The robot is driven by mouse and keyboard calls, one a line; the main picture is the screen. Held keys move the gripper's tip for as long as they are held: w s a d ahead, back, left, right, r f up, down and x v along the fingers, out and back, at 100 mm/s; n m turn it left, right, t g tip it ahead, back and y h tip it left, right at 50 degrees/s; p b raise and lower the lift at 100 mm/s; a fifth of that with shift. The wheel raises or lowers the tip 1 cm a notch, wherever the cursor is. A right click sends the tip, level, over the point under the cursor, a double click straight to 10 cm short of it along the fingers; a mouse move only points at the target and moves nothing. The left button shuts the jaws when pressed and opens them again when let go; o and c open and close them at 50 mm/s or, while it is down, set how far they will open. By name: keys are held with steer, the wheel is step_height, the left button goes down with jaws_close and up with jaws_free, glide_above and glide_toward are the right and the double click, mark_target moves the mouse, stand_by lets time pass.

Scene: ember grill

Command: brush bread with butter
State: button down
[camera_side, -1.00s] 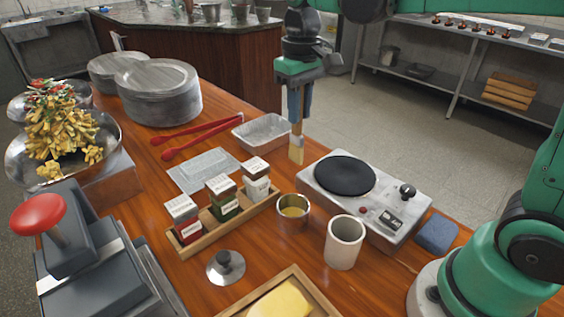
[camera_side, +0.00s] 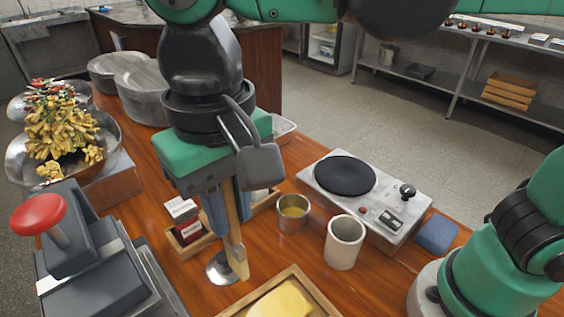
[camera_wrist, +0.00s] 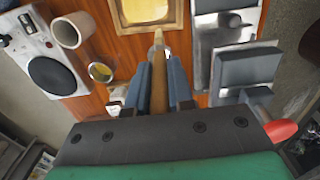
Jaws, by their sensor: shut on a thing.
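My gripper (camera_side: 226,207) is shut on a wooden-handled brush (camera_side: 236,248), bristles pointing down, above the table near the metal lid. In the wrist view the brush (camera_wrist: 158,85) lies between the blue fingers (camera_wrist: 159,88) and its tip points toward the bread tray. The yellow bread (camera_side: 281,302) lies in a wooden tray (camera_side: 312,285) at the front edge of the side view; the bread also shows in the wrist view (camera_wrist: 145,10). A small metal pot (camera_side: 293,222) holds yellow butter (camera_side: 293,211). The brush tip is left of the pot and apart from the bread.
A white cup (camera_side: 343,243) and a hot plate (camera_side: 372,196) stand right of the pot. A spice rack (camera_side: 190,245) and a metal lid (camera_side: 222,270) are close by my gripper. A press with a red knob (camera_side: 40,214) stands at left. A blue sponge (camera_side: 437,233) lies at right.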

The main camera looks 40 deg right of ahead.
mark_target(234, 248)
steer(key=shift+s+a+f, duration=0.2)
steer(key=shift+f, duration=3.9)
steer(key=shift+r, duration=0.1)
steer(key=shift+w+r, duration=0.1)
steer(key=shift+r, duration=3.95)
